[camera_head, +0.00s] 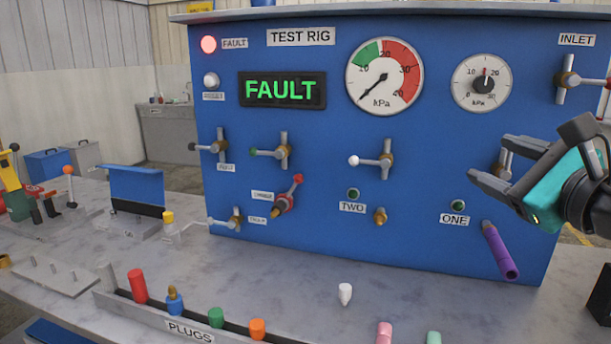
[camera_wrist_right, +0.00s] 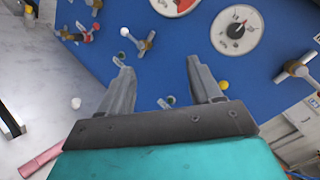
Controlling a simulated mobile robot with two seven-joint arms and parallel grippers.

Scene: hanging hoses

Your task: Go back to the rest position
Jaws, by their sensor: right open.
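My right gripper (camera_head: 488,157) reaches in from the right, in front of the right part of the blue test rig panel (camera_head: 330,160). Its two fingers are spread with nothing between them, and the wrist view also shows the open fingers (camera_wrist_right: 160,68) pointing at the panel. A valve handle (camera_head: 506,160) is partly hidden behind the fingers. Below the gripper, a purple hose piece (camera_head: 500,250) hangs tilted from the panel under the ONE label (camera_head: 454,219). My left gripper is not in view.
The display (camera_head: 282,90) reads FAULT and a red lamp (camera_head: 208,44) is lit. Several valves and two gauges (camera_head: 384,77) are on the panel. A plug rack (camera_head: 189,331), a white plug (camera_head: 345,293) and a pink one (camera_head: 384,332) are on the bench. A black block (camera_head: 600,297) stands at right.

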